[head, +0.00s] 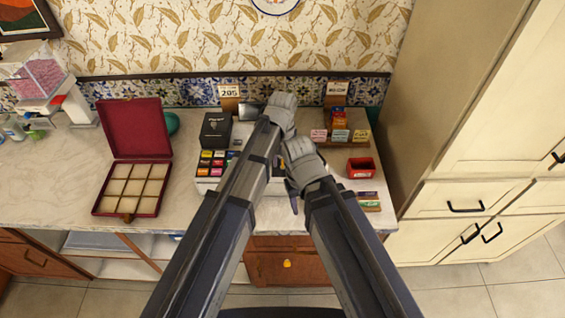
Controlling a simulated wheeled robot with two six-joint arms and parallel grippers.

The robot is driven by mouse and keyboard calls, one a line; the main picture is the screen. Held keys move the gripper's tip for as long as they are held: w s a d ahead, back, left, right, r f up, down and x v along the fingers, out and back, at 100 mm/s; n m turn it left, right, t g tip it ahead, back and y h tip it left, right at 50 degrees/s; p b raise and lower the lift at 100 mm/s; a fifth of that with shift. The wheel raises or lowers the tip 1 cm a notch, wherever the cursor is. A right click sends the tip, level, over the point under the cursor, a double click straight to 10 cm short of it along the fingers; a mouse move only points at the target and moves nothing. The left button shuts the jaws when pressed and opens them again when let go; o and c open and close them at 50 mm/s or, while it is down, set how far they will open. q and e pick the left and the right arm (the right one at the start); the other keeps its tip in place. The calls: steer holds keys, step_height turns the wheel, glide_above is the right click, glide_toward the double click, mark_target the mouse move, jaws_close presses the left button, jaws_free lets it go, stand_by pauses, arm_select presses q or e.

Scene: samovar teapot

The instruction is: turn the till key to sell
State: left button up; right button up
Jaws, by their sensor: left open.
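A light unit with rows of coloured blocks (210,163) stands on the counter, partly behind my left arm; it may be the till. I cannot make out a till key; my arms cover the middle of the counter. My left gripper (249,110) is open near the back of the counter, beside a black box with white lettering (214,131), mostly hidden by its own wrist. My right gripper (293,196) shows only as a small dark part below its wrist, at the right side of the unit, and its jaws cannot be read.
An open dark red box (132,113) with empty compartments lies to the left. A wooden stand with small coloured packets (339,135), a red tray (361,167) and a small stack (368,201) are on the right. A tall cream cabinet (450,90) bounds the right side.

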arm_select(q)
steer(key=shift+c, duration=0.3)
jaws_close()
stand_by(0.5)
steer(key=m, duration=0.4)
steer(key=shift+m, duration=2.3)
